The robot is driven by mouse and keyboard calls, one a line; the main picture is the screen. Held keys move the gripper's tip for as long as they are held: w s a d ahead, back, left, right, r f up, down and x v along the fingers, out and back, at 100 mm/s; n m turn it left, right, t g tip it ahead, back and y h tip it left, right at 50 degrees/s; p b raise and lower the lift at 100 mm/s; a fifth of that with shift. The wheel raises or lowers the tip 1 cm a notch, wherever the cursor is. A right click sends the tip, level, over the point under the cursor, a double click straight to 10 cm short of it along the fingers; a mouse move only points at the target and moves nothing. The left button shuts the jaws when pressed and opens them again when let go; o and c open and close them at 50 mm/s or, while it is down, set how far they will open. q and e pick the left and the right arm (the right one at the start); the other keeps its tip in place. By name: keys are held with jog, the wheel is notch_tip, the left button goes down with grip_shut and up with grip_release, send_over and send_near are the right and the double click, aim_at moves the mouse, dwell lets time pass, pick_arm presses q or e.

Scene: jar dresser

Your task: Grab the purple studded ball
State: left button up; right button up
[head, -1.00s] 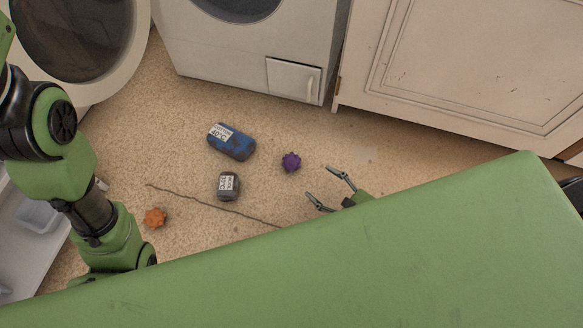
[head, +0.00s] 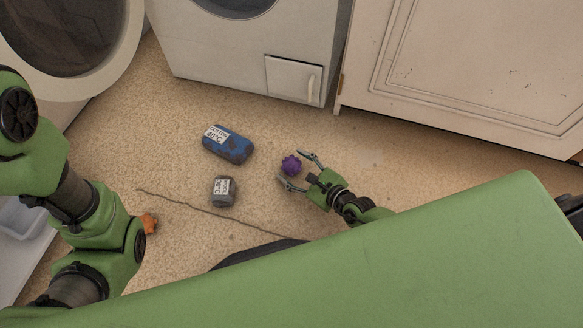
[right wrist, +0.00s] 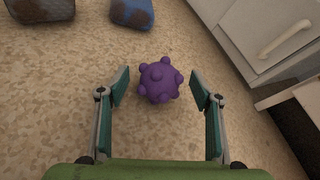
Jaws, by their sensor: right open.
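The purple studded ball (head: 291,165) lies on the speckled floor in the head view. My right gripper (head: 298,170) is open, with its fingers reaching to either side of the ball. In the right wrist view the ball (right wrist: 160,81) sits centred between the two open fingertips (right wrist: 160,88), with a visible gap on each side. Neither finger appears to touch it. My left arm comes in from the left in the head view, but its gripper is not in view.
A blue labelled bundle (head: 228,144) and a smaller grey labelled bundle (head: 222,190) lie left of the ball. An orange studded ball (head: 149,223) is partly hidden by my left arm. A white machine (head: 250,50) and a cabinet (head: 460,70) stand behind. Floor right of the ball is clear.

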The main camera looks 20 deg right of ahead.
jog(key=c, duration=1.2)
jog(key=shift+w, duration=0.1)
